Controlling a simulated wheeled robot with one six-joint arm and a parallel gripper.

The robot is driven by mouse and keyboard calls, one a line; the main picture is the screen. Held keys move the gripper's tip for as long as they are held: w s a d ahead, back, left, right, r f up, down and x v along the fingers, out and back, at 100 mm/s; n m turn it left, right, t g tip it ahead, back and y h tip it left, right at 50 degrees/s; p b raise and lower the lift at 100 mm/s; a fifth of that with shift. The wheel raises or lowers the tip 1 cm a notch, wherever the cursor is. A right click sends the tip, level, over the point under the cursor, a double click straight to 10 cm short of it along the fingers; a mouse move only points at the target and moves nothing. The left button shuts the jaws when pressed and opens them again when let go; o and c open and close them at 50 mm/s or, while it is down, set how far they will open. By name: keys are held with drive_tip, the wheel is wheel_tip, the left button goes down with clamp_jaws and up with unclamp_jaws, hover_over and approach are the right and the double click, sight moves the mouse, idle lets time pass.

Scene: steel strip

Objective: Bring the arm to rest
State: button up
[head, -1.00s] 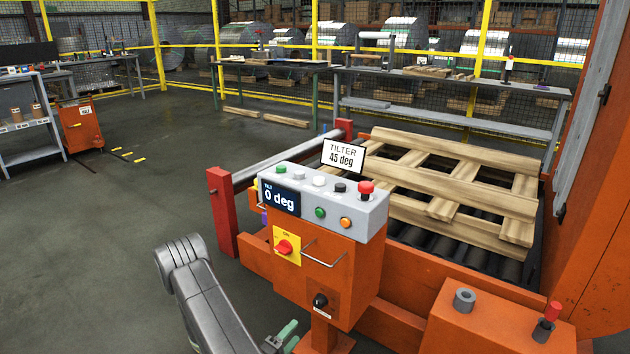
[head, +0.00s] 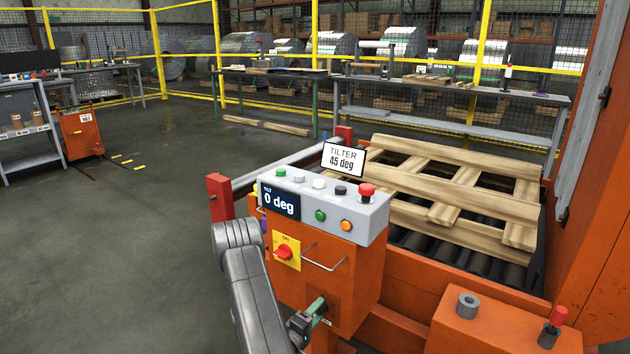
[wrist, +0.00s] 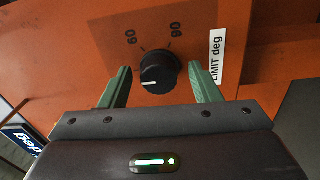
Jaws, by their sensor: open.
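My gripper (wrist: 160,78) is open, with its two green fingers on either side of a black limit knob (wrist: 158,73) in the wrist view. Gaps show between the fingers and the knob. The knob has a white mark, and a label reading "LIMIT deg" (wrist: 217,57) is beside it. In the head view my gripper (head: 317,308) is at the lower front of the orange control box (head: 350,270), where it hides the knob. My arm (head: 252,290) reaches up from the bottom edge, left of the box.
The box's display (head: 279,200) reads 0 deg, and a sign (head: 343,159) reads "TILTER 45 deg". A wooden pallet (head: 450,190) lies on rollers behind. Open floor (head: 130,250) is at left.

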drive_tip(key=shift+w+a+m+g+h+p, duration=0.15)
drive_tip(key=shift+m+p, duration=0.4)
drive_tip(key=shift+m, duration=2.6)
drive_tip(key=shift+s+m+g+h+p, duration=0.1)
drive_tip(key=shift+m+p, duration=0.4)
drive_tip(key=shift+m, duration=2.7)
drive_tip(key=shift+w+a+m+g+h+p, duration=0.15)
drive_tip(key=shift+m+p, duration=0.4)
drive_tip(key=shift+m, duration=2.6)
drive_tip(key=shift+s+d, duration=0.1)
drive_tip(key=shift+d, duration=0.05)
